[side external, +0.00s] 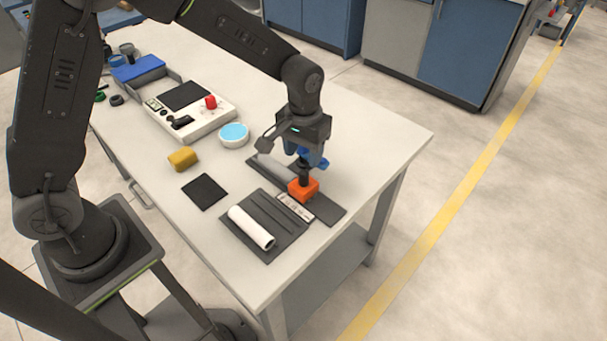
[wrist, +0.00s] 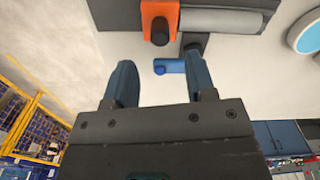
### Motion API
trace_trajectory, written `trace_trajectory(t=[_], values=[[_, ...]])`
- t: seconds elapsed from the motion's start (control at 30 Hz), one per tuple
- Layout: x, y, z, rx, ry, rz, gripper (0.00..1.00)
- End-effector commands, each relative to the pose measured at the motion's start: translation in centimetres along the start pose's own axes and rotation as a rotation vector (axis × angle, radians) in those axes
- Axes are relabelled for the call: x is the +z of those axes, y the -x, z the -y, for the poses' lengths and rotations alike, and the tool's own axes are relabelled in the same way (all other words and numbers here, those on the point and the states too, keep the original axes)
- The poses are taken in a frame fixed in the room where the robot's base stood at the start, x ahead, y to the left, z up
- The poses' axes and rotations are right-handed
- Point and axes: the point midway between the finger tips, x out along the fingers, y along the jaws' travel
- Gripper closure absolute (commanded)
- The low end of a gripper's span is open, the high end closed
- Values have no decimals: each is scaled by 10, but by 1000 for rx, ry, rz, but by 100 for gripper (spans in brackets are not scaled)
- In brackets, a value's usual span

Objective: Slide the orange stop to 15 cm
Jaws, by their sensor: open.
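The orange stop (side external: 303,189) sits on a long dark rail (side external: 328,209), with a black knob on top. It shows at the top of the wrist view (wrist: 160,10). A grey pipe (side external: 272,164) lies along the rail beside the stop; it also shows in the wrist view (wrist: 225,20). My gripper (side external: 304,165) is above the stop in the side view, its blue fingers open. In the wrist view the fingertips (wrist: 157,72) are apart with nothing gripped. A white scale strip (side external: 295,206) lies beside the rail; its numbers are too small to read.
A blue handle (wrist: 168,66) on a dark post shows between the fingertips in the wrist view. A white pipe (side external: 252,228) lies on a dark grooved block (side external: 282,236). A black mat (side external: 205,191), yellow block (side external: 183,158), blue-topped round dish (side external: 234,134) and control box (side external: 212,118) stand left.

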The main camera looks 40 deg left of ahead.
Motion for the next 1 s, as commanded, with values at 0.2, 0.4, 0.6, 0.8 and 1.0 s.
trace_trajectory(t=[0.2,0.4,0.6,0.8,1.0], values=[[1,-45,1,-2,0,4,49],[0,-69,0,-1,0,2,49],[0,-77,0,0,0,-1,49],[0,-77,0,0,0,-1,49],[0,-77,0,0,0,-1,67]])
